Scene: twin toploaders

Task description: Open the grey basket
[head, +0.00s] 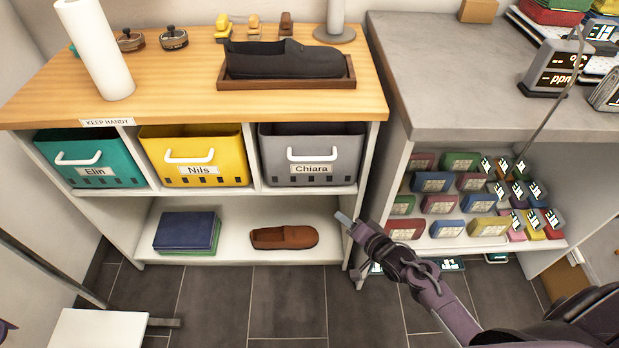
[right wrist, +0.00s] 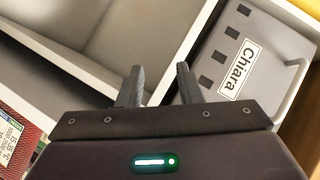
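The grey basket (head: 312,153) sits in the right compartment of the wooden-topped shelf unit, with a white handle (head: 312,154) and a label reading Chiara on its front. It looks pushed in, level with its neighbours. In the right wrist view the grey basket (right wrist: 250,60) shows at upper right, its label turned on its side. My right gripper (head: 343,218) is below and right of the basket, in front of the unit's right edge. In the right wrist view its two fingers (right wrist: 160,85) are apart with nothing between them.
A teal basket (head: 88,158) and a yellow basket (head: 195,155) fill the compartments to the left. The lower shelf holds dark books (head: 186,230) and a brown shoe (head: 284,237). A grey counter (head: 450,90) with a shelf of colourful boxes stands close on the right.

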